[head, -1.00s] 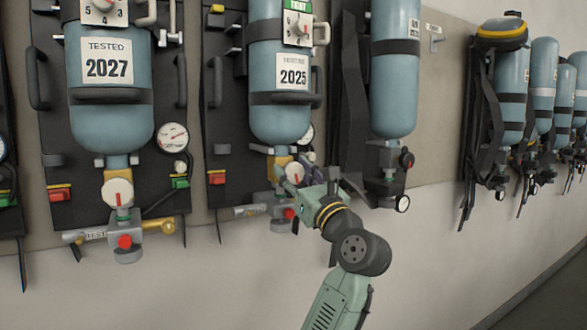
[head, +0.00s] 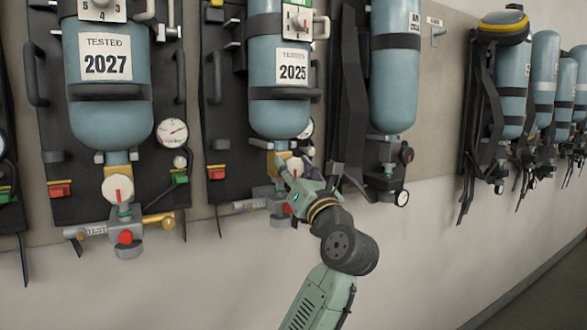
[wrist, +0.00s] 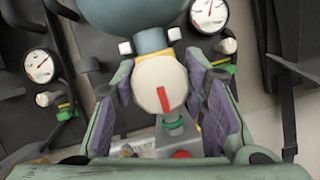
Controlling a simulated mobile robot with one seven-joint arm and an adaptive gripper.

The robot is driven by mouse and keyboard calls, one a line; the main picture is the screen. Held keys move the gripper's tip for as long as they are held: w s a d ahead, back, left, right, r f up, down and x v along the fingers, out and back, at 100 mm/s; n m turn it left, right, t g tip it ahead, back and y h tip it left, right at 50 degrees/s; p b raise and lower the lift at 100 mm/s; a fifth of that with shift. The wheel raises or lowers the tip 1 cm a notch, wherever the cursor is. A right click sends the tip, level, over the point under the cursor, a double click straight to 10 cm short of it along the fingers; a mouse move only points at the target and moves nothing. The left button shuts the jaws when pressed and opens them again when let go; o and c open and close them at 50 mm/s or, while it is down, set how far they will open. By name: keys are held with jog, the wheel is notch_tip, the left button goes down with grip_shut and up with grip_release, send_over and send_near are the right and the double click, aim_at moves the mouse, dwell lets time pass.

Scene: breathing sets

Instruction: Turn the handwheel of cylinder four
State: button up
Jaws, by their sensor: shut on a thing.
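The handwheel in my gripper is a white round knob with a red bar (wrist: 161,82), under a blue cylinder (head: 279,100) with a 2025 tag. In the wrist view the purple-padded fingers of my gripper (wrist: 162,92) stand on the wheel's left and right sides, shut on it. The red bar points roughly up and down. In the head view my gripper (head: 288,172) reaches up to this wheel from below right and partly hides it. I cannot read a cylinder number on this set.
To the left, a cylinder (head: 108,120) tagged 2027 has its own white handwheel (head: 117,188). A pressure gauge (head: 172,132) sits beside it. Another cylinder (head: 396,90) hangs close on the right, with straps and a small gauge (head: 402,198). The wall below is bare.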

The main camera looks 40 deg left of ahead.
jog(key=shift+r, duration=0.1)
jog(key=o, duration=1.2)
jog(key=shift+c, duration=0.2)
jog(key=shift+d, duration=0.1)
jog(key=v, duration=1.2)
